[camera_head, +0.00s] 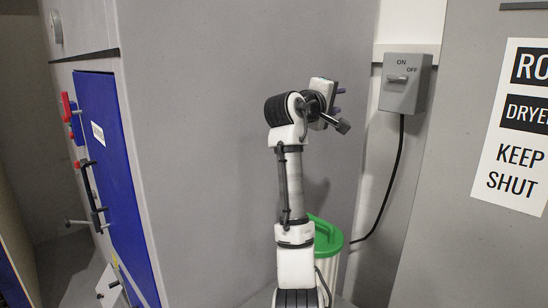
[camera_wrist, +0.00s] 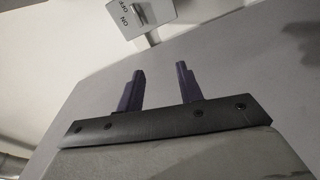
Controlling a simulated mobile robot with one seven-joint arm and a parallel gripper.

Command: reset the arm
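My gripper (camera_head: 338,99) is at the top of my raised arm, in the middle of the head view, in front of a large grey panel. Its purple fingers point to the right. In the wrist view my gripper (camera_wrist: 160,85) shows two purple fingers standing apart with an empty gap between them. Nothing is held.
A grey ON/OFF switch box (camera_head: 405,84) with a cable is on the wall to the right of my gripper. A green-lidded bin (camera_head: 328,236) stands behind my arm. A blue door (camera_head: 110,170) with handles is at left. A dryer sign (camera_head: 516,125) is at right.

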